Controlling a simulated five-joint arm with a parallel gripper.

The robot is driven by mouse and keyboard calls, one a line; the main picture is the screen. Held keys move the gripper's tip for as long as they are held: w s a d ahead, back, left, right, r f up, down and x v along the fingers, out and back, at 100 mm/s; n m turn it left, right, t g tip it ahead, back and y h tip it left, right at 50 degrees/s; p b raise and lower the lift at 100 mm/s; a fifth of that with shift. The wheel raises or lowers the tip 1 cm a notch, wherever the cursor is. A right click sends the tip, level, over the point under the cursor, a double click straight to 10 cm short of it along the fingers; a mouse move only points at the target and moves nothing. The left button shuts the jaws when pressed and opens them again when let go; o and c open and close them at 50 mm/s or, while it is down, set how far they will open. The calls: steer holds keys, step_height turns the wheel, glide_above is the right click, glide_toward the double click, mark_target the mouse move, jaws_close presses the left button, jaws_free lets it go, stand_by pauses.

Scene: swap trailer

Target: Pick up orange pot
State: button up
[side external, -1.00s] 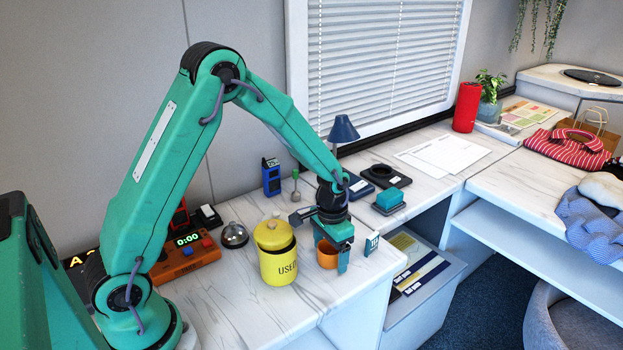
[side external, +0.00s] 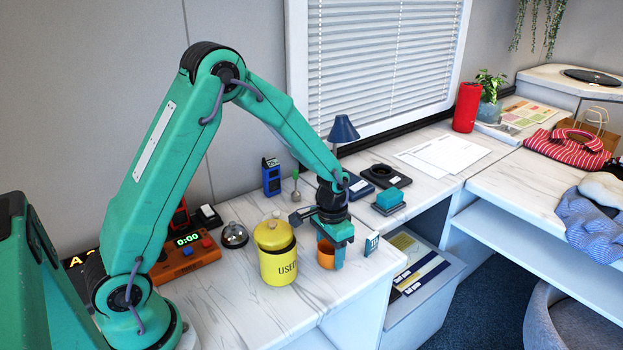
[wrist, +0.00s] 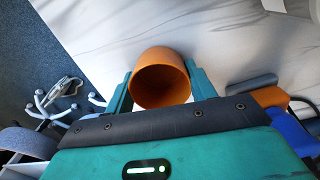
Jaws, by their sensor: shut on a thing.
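The orange pot (side external: 326,258) stands upright on the white marble counter, just right of the yellow canister (side external: 277,257). My gripper (side external: 331,252) is over the pot, pointing down, with its fingers shut on the pot's sides. In the wrist view the orange pot (wrist: 160,80) shows its open, empty-looking mouth between the two teal fingers of my gripper (wrist: 160,88). The far finger is mostly hidden behind the pot in the side view. I cannot see any gap between the pot and the counter.
A small teal-and-white block (side external: 372,243) stands close right of the pot, near the counter edge. A teal sponge-like block (side external: 390,198) lies behind right. The counter's front is clear.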

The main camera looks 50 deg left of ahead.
steer(key=shift+r, duration=0.15)
steer(key=shift+r, duration=0.55)
steer(key=r, duration=0.3)
steer(key=shift+s+d+r, duration=0.1)
steer(key=shift+s+d, duration=0.05)
steer(key=shift+d, duration=0.25)
steer(key=s+d+r, duration=0.5)
steer(key=d+r, duration=0.1)
steer(key=d, duration=0.3)
steer(key=shift+s+d+r, duration=0.15)
steer(key=shift+s+d, duration=0.05)
steer(key=shift+s, duration=0.05)
steer(key=shift+a, duration=0.1)
